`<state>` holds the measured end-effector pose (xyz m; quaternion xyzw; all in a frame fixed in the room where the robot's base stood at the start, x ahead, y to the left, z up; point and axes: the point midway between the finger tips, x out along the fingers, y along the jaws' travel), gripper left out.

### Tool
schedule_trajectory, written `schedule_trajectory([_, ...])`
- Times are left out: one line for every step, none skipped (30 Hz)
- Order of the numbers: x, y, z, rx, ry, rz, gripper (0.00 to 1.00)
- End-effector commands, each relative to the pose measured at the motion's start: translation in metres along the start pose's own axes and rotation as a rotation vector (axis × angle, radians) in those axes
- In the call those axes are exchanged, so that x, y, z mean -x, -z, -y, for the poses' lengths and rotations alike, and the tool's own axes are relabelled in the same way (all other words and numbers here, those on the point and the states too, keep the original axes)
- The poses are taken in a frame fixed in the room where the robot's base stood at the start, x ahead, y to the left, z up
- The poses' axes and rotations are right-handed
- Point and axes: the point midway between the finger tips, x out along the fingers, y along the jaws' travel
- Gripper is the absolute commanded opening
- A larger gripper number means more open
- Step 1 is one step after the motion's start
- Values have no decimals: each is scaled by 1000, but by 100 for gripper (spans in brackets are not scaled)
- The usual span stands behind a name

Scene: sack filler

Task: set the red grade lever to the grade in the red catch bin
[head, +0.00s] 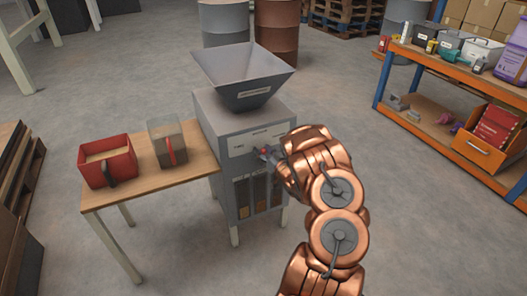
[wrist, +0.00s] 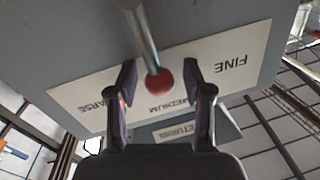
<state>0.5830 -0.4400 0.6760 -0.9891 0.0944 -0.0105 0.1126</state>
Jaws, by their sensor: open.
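The red lever knob (wrist: 158,80) is at the end of a metal rod (wrist: 143,35) in the wrist view. It lies by the word MEDIUM on a white label plate (wrist: 240,65), which also reads FINE and partly COARSE, upside down. My gripper (wrist: 162,75) is open, its fingers on either side of the knob with visible gaps. In the head view my gripper (head: 273,160) is at the front of the grey filler machine (head: 212,125), by the red knob (head: 263,152). The red catch bin (head: 121,144) stands on a side table and holds pale material; its grade cannot be told.
A clear grey container (head: 160,128) with a red strip stands beside the red bin on the wooden table (head: 150,185). A hopper (head: 245,80) tops the machine. An orange shelf (head: 420,70) is at right, with barrels (head: 277,30) behind. Open floor lies between.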

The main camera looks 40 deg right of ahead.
Motion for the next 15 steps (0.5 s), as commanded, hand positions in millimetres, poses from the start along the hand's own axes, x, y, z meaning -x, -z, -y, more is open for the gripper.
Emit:
schedule_trajectory([-1, 0, 0, 0, 0, 0, 51])
schedule_trajectory([-1, 0, 0, 0, 0, 0, 51])
schedule_trajectory([0, 0, 0, 0, 0, 0, 51])
schedule_trajectory([0, 0, 0, 0, 0, 0, 51])
schedule_trajectory([0, 0, 0, 0, 0, 0, 51])
schedule_trajectory([0, 0, 0, 0, 0, 0, 51])
schedule_trajectory([0, 0, 0, 0, 0, -1, 49])
schedule_trajectory([0, 0, 0, 0, 0, 0, 45])
schedule_trajectory([0, 0, 0, 0, 0, -1, 41])
schedule_trajectory([0, 0, 0, 0, 0, -1, 38])
schedule_trajectory([0, 0, 0, 0, 0, -1, 35])
schedule_trajectory([0, 0, 0, 0, 0, -1, 31])
schedule_trajectory([0, 0, 0, 0, 0, -1, 28])
schedule_trajectory([0, 0, 0, 0, 0, -1, 25])
schedule_trajectory([0, 0, 0, 0, 0, -1, 20])
